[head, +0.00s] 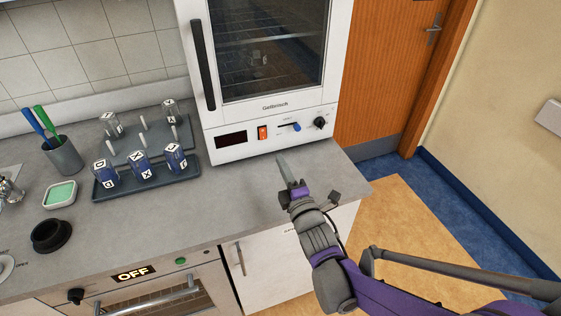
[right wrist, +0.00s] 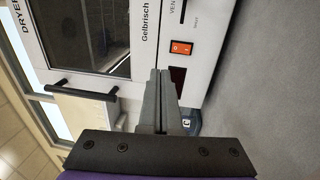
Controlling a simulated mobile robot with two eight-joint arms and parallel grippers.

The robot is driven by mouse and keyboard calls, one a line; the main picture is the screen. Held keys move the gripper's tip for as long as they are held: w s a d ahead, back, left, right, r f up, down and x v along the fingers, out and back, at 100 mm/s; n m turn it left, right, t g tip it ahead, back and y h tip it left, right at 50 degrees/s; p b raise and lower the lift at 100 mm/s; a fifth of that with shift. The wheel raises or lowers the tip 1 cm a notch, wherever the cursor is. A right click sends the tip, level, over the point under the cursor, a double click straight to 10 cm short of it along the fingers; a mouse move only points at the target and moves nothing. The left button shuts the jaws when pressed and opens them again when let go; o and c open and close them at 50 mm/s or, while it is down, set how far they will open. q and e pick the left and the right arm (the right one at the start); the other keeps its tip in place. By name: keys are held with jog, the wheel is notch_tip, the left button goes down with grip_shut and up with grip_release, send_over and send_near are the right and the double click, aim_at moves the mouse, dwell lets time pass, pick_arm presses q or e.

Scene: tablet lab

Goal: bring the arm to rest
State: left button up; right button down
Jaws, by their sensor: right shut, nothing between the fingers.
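My right arm (head: 325,250), purple and grey, reaches in from the lower right over the counter's right end. My right gripper (head: 284,168) is shut and empty, its fingers pointing at the front of the white dryer. In the right wrist view the two grey fingers (right wrist: 157,100) are together with the dryer (right wrist: 145,45) beyond them. I cannot tell whether the fingertips touch anything. My left gripper is not in view.
The dryer (head: 268,140) stands on the grey counter (head: 235,195), its door shut. A dark tray (head: 150,186) with several blue-marked bottles, a pen cup (head: 64,155), a green-filled dish (head: 60,194) and a black ring (head: 52,236) stand left. Open floor (head: 420,215) lies right.

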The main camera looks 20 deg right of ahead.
dwell(0.3)
jog(key=s+f+m+g+p, duration=0.1)
jog(key=s+f+m+g, duration=0.2)
jog(key=s+m, duration=0.3)
jog(key=s+f+m+g+p, duration=0.1)
jog(key=s+f+m+g, duration=0.3)
jog(key=s, duration=0.6)
jog(key=s+f+m+g+p, duration=0.1)
jog(key=s+f+m+g, duration=0.2)
jog(key=s+m+g, duration=0.4)
jog(key=shift+s+a+f+m+h, duration=0.25)
jog(key=shift+s+m, duration=0.45)
jog(key=shift+s, duration=0.35)
jog(key=shift+d, duration=0.1)
